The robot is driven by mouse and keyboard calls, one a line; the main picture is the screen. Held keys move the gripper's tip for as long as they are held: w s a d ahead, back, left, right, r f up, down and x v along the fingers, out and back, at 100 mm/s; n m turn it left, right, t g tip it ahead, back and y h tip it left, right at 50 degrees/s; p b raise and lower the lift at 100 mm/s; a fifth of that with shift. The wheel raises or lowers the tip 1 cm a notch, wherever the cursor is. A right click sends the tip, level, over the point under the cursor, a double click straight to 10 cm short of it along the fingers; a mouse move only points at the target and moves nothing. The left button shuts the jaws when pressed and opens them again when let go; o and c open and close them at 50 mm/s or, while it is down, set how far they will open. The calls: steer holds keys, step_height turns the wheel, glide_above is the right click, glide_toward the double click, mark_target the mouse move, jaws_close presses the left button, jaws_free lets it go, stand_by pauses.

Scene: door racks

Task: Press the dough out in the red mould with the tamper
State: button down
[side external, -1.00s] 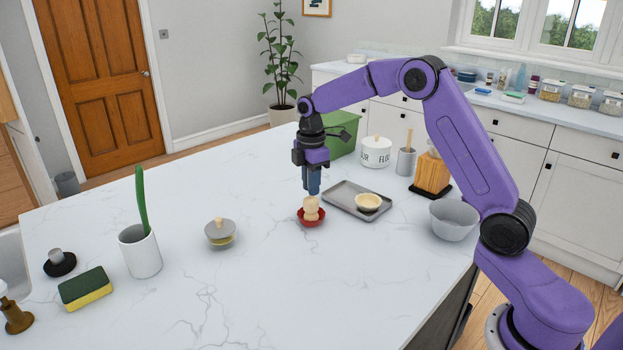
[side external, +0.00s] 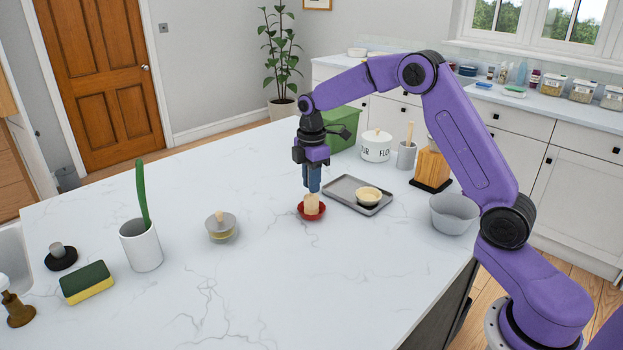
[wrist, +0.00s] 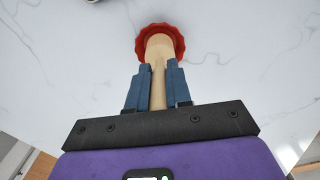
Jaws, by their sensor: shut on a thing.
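The red mould (side external: 311,213) is a small fluted dish on the white marble counter, near the middle of the side view. The tamper (side external: 312,203) is pale wood and stands upright with its wide end down inside the mould. My gripper (side external: 312,187), with blue fingers, is right above the mould and shut on the tamper's handle. In the wrist view the tamper (wrist: 158,48) runs between the fingers (wrist: 158,76) to the red mould (wrist: 178,36), whose scalloped rim shows around it. The dough is hidden under the tamper.
A grey tray (side external: 345,183) with a cream tart shell (side external: 368,196) lies close on the right. A grey bowl (side external: 454,216) stands farther right. The counter in front of the mould is clear.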

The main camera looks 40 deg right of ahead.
steer(key=shift+f, duration=0.8)
stand_by(1.9)
stand_by(0.4)
steer(key=shift+r, duration=0.9)
steer(key=shift+r, duration=0.1)
steer(key=shift+r, duration=1.7)
steer(key=shift+s+a+f+m, duration=0.2)
steer(key=shift+s+m, duration=0.3)
steer(key=shift+m, duration=0.1)
steer(key=shift+s+a+f+m, duration=0.45)
steer(key=shift+s+f+m, duration=0.25)
steer(key=shift+s+m, duration=1.55)
steer(key=shift+s+a+f+m, duration=0.4)
steer(key=shift+s+f+m, duration=0.35)
steer(key=shift+s+m, duration=1.5)
steer(key=shift+s+a+f+m, duration=0.45)
steer(key=shift+s+f+m, duration=0.25)
steer(key=shift+s+m, duration=1.5)
